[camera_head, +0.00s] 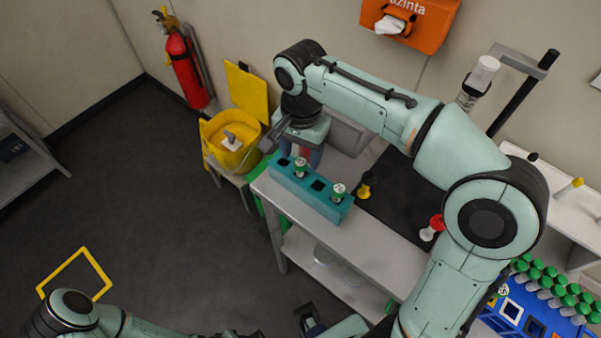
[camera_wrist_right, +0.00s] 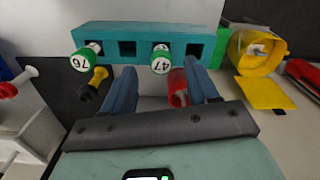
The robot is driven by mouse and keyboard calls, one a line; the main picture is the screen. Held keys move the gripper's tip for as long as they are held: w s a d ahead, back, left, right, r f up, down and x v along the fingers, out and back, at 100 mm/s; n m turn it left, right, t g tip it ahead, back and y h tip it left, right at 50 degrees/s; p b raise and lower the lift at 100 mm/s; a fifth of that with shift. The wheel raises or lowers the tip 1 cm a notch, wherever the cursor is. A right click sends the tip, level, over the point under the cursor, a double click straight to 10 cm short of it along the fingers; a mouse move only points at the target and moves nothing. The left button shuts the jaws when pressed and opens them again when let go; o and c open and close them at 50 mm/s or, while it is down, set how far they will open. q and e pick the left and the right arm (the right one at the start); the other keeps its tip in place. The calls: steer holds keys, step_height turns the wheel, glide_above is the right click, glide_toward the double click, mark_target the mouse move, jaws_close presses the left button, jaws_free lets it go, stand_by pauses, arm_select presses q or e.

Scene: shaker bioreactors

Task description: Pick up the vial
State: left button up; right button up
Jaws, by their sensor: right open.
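Two vials with green-and-white caps stand in a teal rack (camera_head: 326,207) on the bench. The vial marked 47 (camera_wrist_right: 161,60) is at the end nearer the yellow bin; it also shows in the head view (camera_head: 300,168). The vial marked 76 (camera_wrist_right: 86,59) stands further along the rack and also shows in the head view (camera_head: 338,192). My right gripper (camera_wrist_right: 160,70) is open and empty, its blue fingers pointing at the rack on either side of vial 47's cap in the picture. Whether they reach around it is unclear. My left arm shows at the bottom; its gripper's state is unclear.
A yellow bin (camera_head: 232,155) stands beyond the rack's end. A red object (camera_wrist_right: 177,88) shows between the fingers. A black-and-yellow piece (camera_head: 367,186) and a red-and-white piece (camera_head: 433,228) stand on the dark mat. Several green-capped vials (camera_head: 552,284) fill a blue rack at right.

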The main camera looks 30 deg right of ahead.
mark_target(301, 161)
step_height(301, 161, down, 5)
steer(key=shift+w+f+b, duration=0.1)
steer(key=shift+b, duration=0.3)
jaws_close()
